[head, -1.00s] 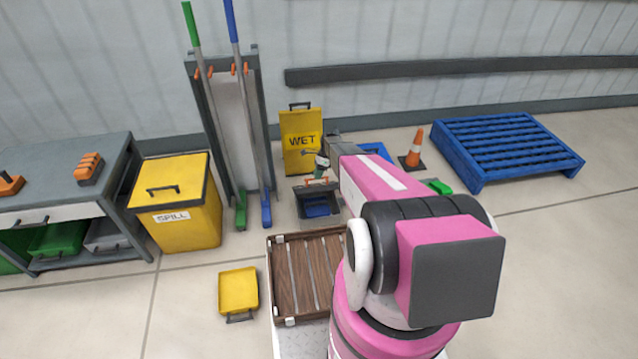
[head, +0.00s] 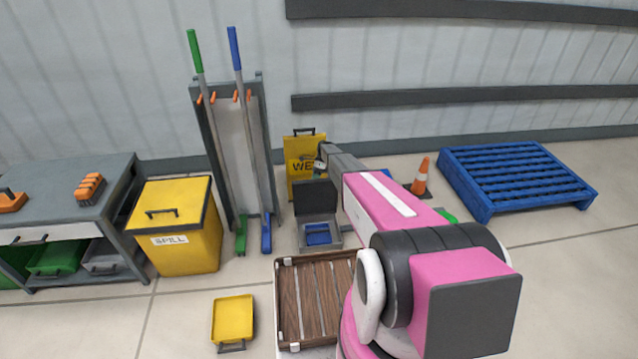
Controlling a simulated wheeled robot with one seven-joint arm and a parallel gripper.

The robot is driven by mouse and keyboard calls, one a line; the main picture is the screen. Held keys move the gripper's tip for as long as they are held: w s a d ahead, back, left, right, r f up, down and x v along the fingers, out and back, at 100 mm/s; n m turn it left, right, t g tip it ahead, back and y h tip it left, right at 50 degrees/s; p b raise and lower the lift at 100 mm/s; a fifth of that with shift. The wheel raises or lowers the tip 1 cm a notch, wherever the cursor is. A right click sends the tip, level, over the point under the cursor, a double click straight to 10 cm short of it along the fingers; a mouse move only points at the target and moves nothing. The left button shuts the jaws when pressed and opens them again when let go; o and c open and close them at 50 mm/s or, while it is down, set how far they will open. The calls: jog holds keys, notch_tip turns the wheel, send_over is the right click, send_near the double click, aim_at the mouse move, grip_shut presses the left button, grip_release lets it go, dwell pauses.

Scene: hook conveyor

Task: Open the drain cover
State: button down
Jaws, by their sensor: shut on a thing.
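The drain cover (head: 315,198) is a dark grey panel standing steeply up at the back of a grey floor frame (head: 335,242). The frame's opening shows, with a blue tray-like thing (head: 318,234) inside. My gripper (head: 319,168) is small in the picture, at the top edge of the cover. It appears shut on the cover there, but the fingers and the grip point are hard to make out. My pink and grey arm reaches in from the lower right and hides the area right of the drain.
A yellow WET sign (head: 303,150) stands close behind the cover. A tool rack (head: 231,130) and yellow SPILL bin (head: 177,225) are to the left. A slatted wooden crate (head: 305,302) and yellow tray (head: 233,318) are nearer. A cone (head: 421,175) and blue pallet (head: 515,178) are at right.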

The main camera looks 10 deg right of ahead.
jog(key=shift+w+d+f+g, duration=0.1)
jog(key=shift+w+f+g, duration=0.4)
jog(key=shift+w+f, duration=0.35)
jog(key=shift+s, duration=0.15)
jog(key=c, duration=1.2)
grip_release()
jog(key=shift+f, duration=0.1)
jog(key=shift+o, duration=0.2)
jog(key=shift+r, duration=0.2)
jog(key=s+a+r, duration=0.2)
jog(key=a+r, duration=0.1)
jog(key=s+a+r, duration=0.2)
jog(key=a+r, duration=0.1)
jog(key=r, duration=0.1)
jog(key=s+a+r, duration=0.2)
jog(key=a+r, duration=0.1)
jog(key=r, duration=0.1)
jog(key=shift+s+a, duration=0.15)
jog(key=shift+a, duration=0.25)
